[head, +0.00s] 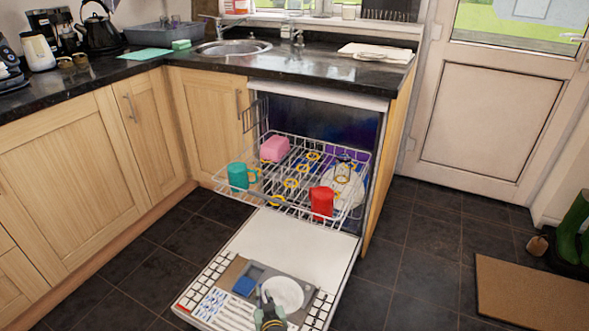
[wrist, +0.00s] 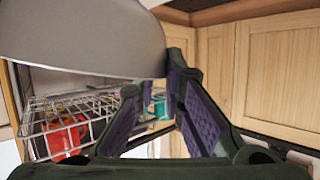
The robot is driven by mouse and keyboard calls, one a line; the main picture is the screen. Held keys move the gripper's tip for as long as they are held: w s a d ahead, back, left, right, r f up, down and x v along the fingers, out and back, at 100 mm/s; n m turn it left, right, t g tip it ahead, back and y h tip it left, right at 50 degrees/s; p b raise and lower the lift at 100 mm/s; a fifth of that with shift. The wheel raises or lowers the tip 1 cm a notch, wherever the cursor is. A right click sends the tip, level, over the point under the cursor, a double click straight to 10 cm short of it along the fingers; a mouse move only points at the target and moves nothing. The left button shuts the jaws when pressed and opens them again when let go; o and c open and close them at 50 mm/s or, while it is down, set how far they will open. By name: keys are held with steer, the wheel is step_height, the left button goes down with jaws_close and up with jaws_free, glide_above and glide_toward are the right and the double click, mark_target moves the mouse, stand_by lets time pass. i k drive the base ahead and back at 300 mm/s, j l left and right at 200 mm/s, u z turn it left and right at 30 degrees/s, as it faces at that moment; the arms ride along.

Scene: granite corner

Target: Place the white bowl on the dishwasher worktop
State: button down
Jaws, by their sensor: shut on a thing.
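The white bowl (head: 284,292) is at the bottom of the head view, in front of the open dishwasher and over its lowered door. My gripper (head: 268,308) is at the bowl's near edge. In the wrist view the bowl (wrist: 80,38) looks grey and fills the upper left. My gripper (wrist: 154,80) is shut on its rim there, with one finger on each side. The dishwasher worktop (head: 325,68) is dark granite above the open dishwasher. Its front stretch is bare.
On the worktop are a sink (head: 232,47) at left and a white board (head: 376,53) at right. The pulled-out upper rack (head: 285,205) holds a teal mug (head: 238,176), a red mug (head: 321,202) and a pink item (head: 274,149). The lowered door (head: 285,246) juts into the room.

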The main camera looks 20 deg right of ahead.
mark_target(299, 61)
steer(key=l+u, duration=0.15)
steer(key=u, duration=1.15)
steer(key=l+u, duration=0.25)
steer(key=u, duration=0.15)
steer(key=k+l+u, duration=0.1)
steer(key=l+u, duration=0.15)
steer(key=u, duration=0.2)
steer(key=k+l+u, duration=0.1)
steer(key=l+u, duration=0.15)
steer(key=u, duration=0.15)
steer(key=k+l+u, duration=0.15)
steer(key=u, duration=0.3)
steer(key=k+l+u, duration=0.15)
steer(key=u, duration=0.25)
steer(key=k+l+u, duration=0.2)
steer(key=u, duration=0.25)
steer(key=k+l+u, duration=0.1)
steer(key=k+u, duration=0.25)
steer(key=u, duration=0.15)
steer(key=k+l, duration=0.1)
steer(key=k, duration=0.75)
steer(key=k+l+z, duration=0.15)
steer(key=k+z, duration=0.35)
steer(key=k, duration=0.2)
steer(key=k+z, duration=0.4)
steer(key=k+l+z, duration=0.15)
steer(key=k+z, duration=0.2)
steer(key=k+l+z, duration=0.1)
steer(key=k+z, duration=0.15)
steer(key=k, duration=0.2)
